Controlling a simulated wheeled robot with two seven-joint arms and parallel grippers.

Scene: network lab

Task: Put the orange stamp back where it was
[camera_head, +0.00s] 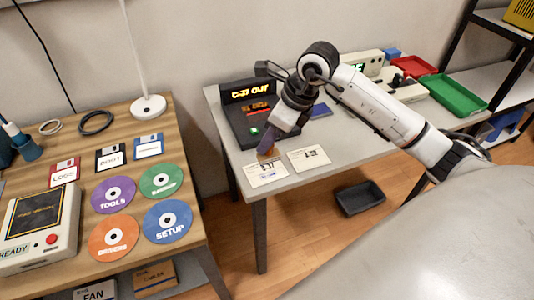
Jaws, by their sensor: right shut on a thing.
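My right gripper (268,147) reaches down over the front left of the grey table, shut on the orange stamp (267,155). Only a small orange-brown part of the stamp shows below the fingers. It is at the top edge of a white printed card (266,174); I cannot tell whether it touches the card. A second printed card (309,158) lies to the right. My left gripper is not in view.
Red (414,67) and green (455,95) trays are at the back right. A wooden table (140,250) with discs and floppies is at left. A dark bin (360,198) is on the floor.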

